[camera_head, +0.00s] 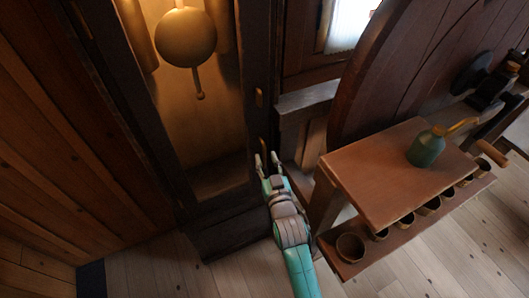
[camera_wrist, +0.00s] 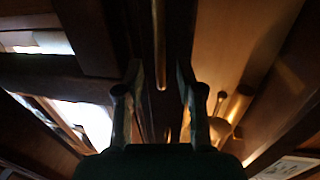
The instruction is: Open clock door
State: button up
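The tall dark wooden clock (camera_head: 225,215) stands left of centre in the head view. A round brass pendulum (camera_head: 186,37) hangs inside its lit case. The clock door's dark right-hand frame (camera_head: 257,60) appears shut against the case. A thin upright brass handle (camera_wrist: 159,45) shows in the wrist view, centred between my fingers and beyond their tips. My gripper (camera_head: 266,160) is at the lower right of the door, fingers apart, pointing at the handle. It also shows open in the wrist view (camera_wrist: 160,82). I see no contact with the handle.
A wooden bench (camera_head: 375,175) stands close to the right of my arm, with a green oil can (camera_head: 427,148) on top. Several small cups line its lower shelf (camera_head: 372,258). A large round wooden wheel (camera_head: 400,60) is behind it. A plank wall (camera_head: 60,150) is at left.

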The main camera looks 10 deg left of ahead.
aim_at(264, 154)
jog(key=shift+x, duration=1.65)
grip_shut()
